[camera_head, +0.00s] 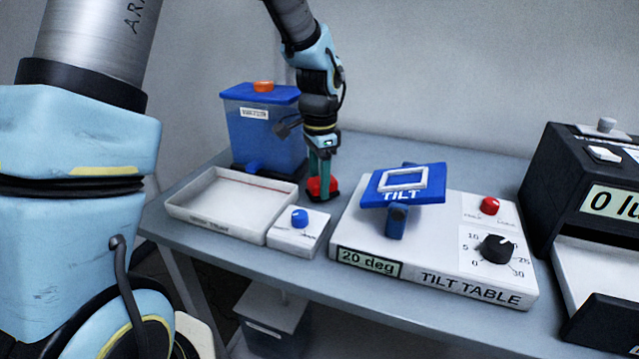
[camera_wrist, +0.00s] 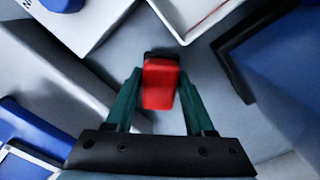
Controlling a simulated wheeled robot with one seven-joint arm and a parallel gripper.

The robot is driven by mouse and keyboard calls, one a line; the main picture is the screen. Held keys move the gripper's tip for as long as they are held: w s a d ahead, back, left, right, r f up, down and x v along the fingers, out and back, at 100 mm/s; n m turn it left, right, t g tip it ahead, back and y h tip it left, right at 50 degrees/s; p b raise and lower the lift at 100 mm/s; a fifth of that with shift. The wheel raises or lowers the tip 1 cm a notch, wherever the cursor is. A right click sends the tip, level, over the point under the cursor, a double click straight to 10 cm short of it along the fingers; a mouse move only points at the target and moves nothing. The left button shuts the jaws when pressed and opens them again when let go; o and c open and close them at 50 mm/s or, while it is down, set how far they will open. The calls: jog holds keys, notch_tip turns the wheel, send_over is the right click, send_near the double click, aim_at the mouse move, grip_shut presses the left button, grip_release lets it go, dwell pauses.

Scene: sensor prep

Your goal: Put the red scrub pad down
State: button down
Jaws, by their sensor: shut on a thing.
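The red scrub pad (camera_head: 322,188) is between the fingers of my gripper (camera_head: 322,178), at or just above the table top behind the small white box with the blue knob. In the wrist view the red pad (camera_wrist: 160,83) sits between the two green fingers of my gripper (camera_wrist: 161,85), which is shut on it. The fingers point down. I cannot tell whether the pad touches the grey table (camera_head: 260,262).
A white tray (camera_head: 222,193) lies to the left, with a blue tank (camera_head: 262,130) behind it. The blue-knob box (camera_head: 298,234) is in front. The tilt table (camera_head: 440,282) stands close on the right, and a black instrument (camera_head: 567,160) beyond it.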

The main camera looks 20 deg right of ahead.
jog(key=shift+f, duration=0.5)
jog(key=shift+f, duration=0.1)
jog(key=shift+c, duration=1.3)
grip_release()
notch_tip(320, 180, up, 12)
jog(key=b, duration=0.1)
jog(key=shift+s, duration=0.1)
